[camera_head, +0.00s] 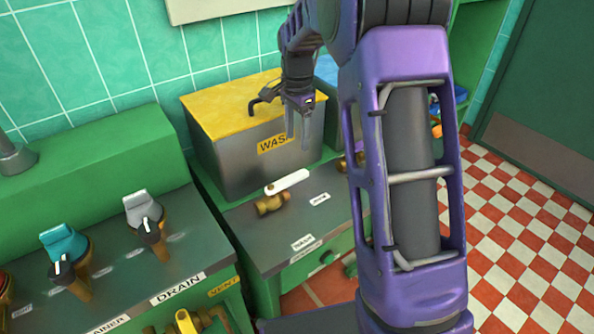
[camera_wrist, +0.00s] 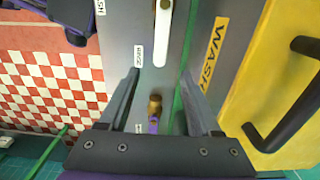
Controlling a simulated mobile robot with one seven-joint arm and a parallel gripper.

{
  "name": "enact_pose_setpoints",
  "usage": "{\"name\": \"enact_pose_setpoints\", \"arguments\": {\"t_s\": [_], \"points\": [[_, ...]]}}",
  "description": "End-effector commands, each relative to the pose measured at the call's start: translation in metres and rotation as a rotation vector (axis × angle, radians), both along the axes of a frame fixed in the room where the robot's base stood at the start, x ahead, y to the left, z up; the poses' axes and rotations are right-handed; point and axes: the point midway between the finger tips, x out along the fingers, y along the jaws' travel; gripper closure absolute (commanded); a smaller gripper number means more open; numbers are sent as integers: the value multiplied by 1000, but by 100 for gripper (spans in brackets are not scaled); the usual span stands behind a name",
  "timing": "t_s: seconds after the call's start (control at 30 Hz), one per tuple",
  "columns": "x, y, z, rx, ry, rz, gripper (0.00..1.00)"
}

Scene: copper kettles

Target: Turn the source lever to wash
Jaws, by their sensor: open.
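The source lever (camera_head: 287,182) is a white handle on a brass valve (camera_head: 271,204) set on the grey counter top. It also shows in the wrist view (camera_wrist: 162,35), its rounded free end alongside a small label (camera_wrist: 138,56) that seems to read RINSE. A WASH label (camera_head: 302,242) is on the counter's front part. My gripper (camera_head: 300,138) points down above the counter, open and empty, behind the lever in the head view. In the wrist view its fingers (camera_wrist: 160,75) are apart, with the lever's free end just beyond the tips; I see no contact.
A grey box marked WASH (camera_head: 237,157) with a yellow lid (camera_head: 235,103) and black handle (camera_wrist: 285,110) stands close beside my gripper. Another brass fitting (camera_wrist: 155,103) shows between the fingers. The drain counter (camera_head: 120,265) with several levers is at left. Checkered floor (camera_head: 520,225) lies at right.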

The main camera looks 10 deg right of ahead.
Motion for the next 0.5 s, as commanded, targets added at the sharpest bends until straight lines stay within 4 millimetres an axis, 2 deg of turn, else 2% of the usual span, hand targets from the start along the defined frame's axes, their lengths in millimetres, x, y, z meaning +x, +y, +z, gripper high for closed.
{"name": "enact_pose_setpoints", "arguments": {"t_s": [0.03,0.3,0.5], "points": [[-1,0,-15,0,3,0,35],[-1,0,-73,0,3,1,35],[0,-1,-104,-2,1,2,35]]}}
